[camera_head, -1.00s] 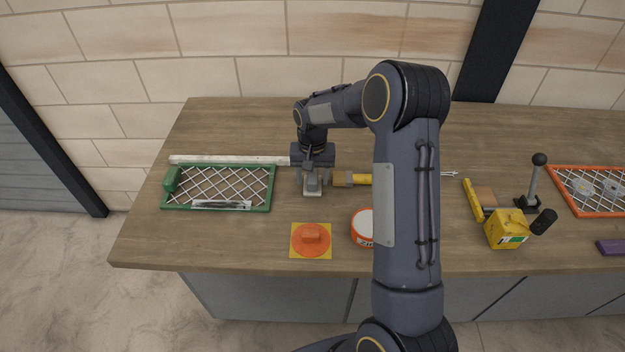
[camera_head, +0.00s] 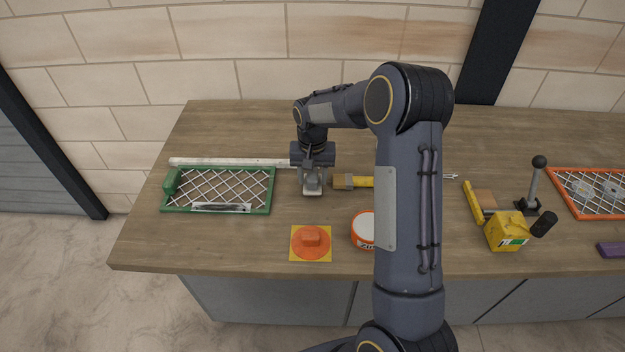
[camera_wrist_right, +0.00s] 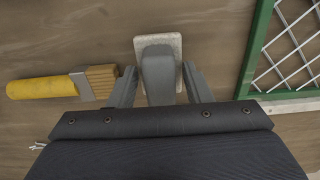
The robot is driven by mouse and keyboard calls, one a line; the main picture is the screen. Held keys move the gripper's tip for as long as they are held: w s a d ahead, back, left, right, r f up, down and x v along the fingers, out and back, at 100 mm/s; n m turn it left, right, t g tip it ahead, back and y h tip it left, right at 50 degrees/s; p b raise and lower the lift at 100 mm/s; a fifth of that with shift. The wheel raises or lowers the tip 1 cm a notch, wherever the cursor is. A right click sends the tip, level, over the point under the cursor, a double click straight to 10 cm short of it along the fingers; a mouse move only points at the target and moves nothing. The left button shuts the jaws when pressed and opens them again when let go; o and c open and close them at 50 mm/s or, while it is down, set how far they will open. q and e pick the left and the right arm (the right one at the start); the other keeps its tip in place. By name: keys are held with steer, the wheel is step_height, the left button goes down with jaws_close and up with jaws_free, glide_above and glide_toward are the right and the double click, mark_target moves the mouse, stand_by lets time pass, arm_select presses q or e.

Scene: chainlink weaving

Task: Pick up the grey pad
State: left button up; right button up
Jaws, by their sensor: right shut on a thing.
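The grey pad (camera_wrist_right: 158,42) is a small pale block with a darker grey grip on top. In the head view the pad (camera_head: 312,191) is on the wooden table, just right of the green mesh frame. My right gripper (camera_head: 313,176) points down over it. In the right wrist view my right gripper (camera_wrist_right: 159,85) has its two fingers on either side of the dark grip, shut on it. I cannot tell whether the pad is clear of the table. My left gripper is not in view.
A green mesh frame (camera_head: 219,211) lies left. A yellow-handled brush (camera_head: 357,182) lies right. An orange knob on a yellow square (camera_head: 312,257) and an orange-white tub (camera_head: 362,243) are nearer. A yellow box (camera_head: 505,231) and orange frame (camera_head: 562,200) are at right.

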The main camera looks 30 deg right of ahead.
steer(key=s+d+r+b, duration=0.3)
steer(key=s+d+r, duration=0.3)
steer(key=s+r, duration=0.5)
steer(key=shift+s+d+r, duration=0.25)
steer(key=shift+s+d, duration=0.1)
steer(key=shift+s, duration=0.35)
